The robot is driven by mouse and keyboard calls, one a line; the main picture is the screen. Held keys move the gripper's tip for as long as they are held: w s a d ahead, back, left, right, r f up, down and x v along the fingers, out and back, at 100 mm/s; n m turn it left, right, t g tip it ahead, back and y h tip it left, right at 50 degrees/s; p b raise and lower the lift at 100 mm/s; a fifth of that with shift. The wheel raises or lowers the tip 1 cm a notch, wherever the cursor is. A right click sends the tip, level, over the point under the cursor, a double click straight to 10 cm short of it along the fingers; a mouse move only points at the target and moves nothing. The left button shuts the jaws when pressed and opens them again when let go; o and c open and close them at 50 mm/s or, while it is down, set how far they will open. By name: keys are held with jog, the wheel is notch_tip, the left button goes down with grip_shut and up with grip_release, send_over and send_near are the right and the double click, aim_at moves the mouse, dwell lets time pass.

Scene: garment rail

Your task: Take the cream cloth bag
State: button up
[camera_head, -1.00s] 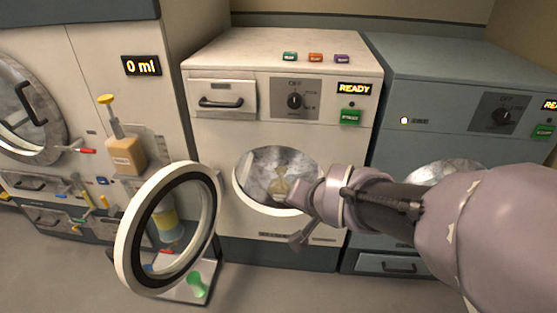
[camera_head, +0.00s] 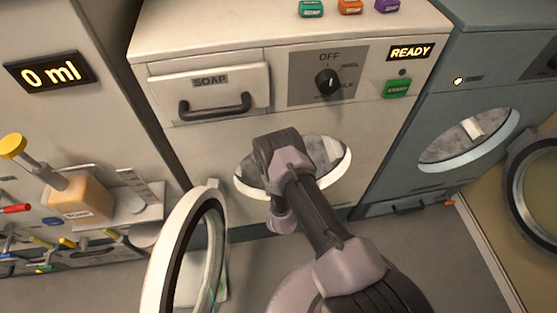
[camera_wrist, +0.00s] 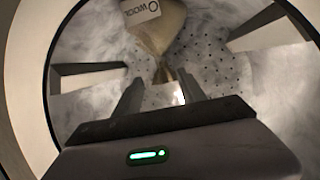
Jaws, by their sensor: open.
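The cream cloth bag (camera_wrist: 158,30) shows in the wrist view inside a perforated metal drum, with a printed pale label near its top. Its narrow gathered part points down toward my gripper (camera_wrist: 160,93). The two dark fingers are apart, with the bag's narrow part between or just beyond their tips; I cannot tell whether they touch it. In the head view my arm's end covers much of the round opening of the cream washer (camera_head: 210,150). The bag and my fingertips are hidden there.
The washer's open round door (camera_head: 183,245) stands left of the opening. A soap drawer (camera_head: 210,92) is above, and a blue-grey washer (camera_head: 430,125) stands to the right. A soap dispenser (camera_head: 75,195) is at left.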

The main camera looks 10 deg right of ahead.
jog(key=b+x, duration=0.2)
jog(key=x, duration=0.1)
jog(key=b+x, duration=0.2)
jog(key=x, duration=0.2)
jog(key=b+x, duration=0.2)
jog(key=x, duration=0.2)
jog(key=shift+w+a+f, duration=0.1)
jog(key=shift+w+f, duration=0.05)
jog(key=shift+f, duration=0.25)
jog(key=shift+w, duration=0.15)
jog(key=shift+r, duration=0.15)
jog(key=shift+c, duration=0.2)
grip_shut()
